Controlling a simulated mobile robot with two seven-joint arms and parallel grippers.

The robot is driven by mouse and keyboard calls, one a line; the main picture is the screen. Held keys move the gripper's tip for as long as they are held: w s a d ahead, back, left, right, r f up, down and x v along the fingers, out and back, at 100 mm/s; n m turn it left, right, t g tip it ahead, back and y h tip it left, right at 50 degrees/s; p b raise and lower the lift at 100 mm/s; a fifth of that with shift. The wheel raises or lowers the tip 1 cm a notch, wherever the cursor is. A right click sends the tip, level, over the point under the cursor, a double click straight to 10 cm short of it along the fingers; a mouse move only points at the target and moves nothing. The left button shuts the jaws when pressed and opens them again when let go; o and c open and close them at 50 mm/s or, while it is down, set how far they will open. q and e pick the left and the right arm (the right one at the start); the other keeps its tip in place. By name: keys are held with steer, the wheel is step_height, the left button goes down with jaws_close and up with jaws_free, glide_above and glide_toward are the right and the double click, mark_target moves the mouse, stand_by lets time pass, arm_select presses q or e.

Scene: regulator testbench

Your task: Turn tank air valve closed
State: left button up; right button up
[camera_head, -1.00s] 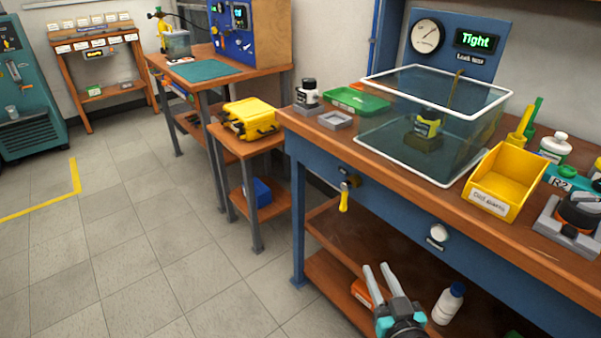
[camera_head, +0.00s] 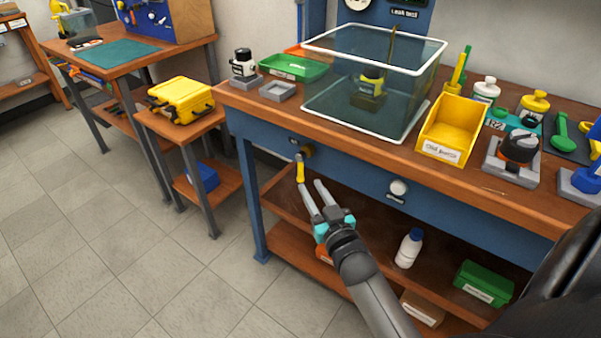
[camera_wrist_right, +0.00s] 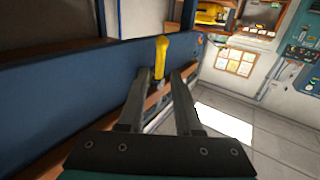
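The tank air valve has a yellow lever (camera_head: 300,168) that hangs downward from its mount on the blue front of the bench. My right gripper (camera_head: 311,184) is open and empty, its two grey fingers pointing up toward the lever from just below and to its right. In the right wrist view the yellow lever (camera_wrist_right: 161,57) stands beyond the fingertips, in line with the gap between the fingers (camera_wrist_right: 165,73). I see no contact. The glass tank (camera_head: 372,85) stands on the bench above, with a yellow-and-black regulator in it. My left gripper is not in view.
A round white knob (camera_head: 398,187) sits on the bench front right of the lever. A yellow bin (camera_head: 450,128) stands on the bench top. The lower shelf holds a white bottle (camera_head: 409,248) and a green box (camera_head: 484,284).

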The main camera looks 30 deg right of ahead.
mark_target(302, 172)
steer(key=w+b, duration=0.1)
steer(key=w, duration=0.2)
steer(key=w+d+b, duration=0.1)
steer(key=w, duration=0.2)
steer(key=shift+d, duration=0.1)
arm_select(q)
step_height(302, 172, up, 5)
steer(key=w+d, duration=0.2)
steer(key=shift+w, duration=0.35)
arm_select(e)
steer(key=shift+w+d, duration=0.15)
steer(key=shift+w, duration=0.7)
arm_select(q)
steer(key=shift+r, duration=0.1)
arm_select(e)
steer(key=shift+c, duration=0.3)
jaws_close()
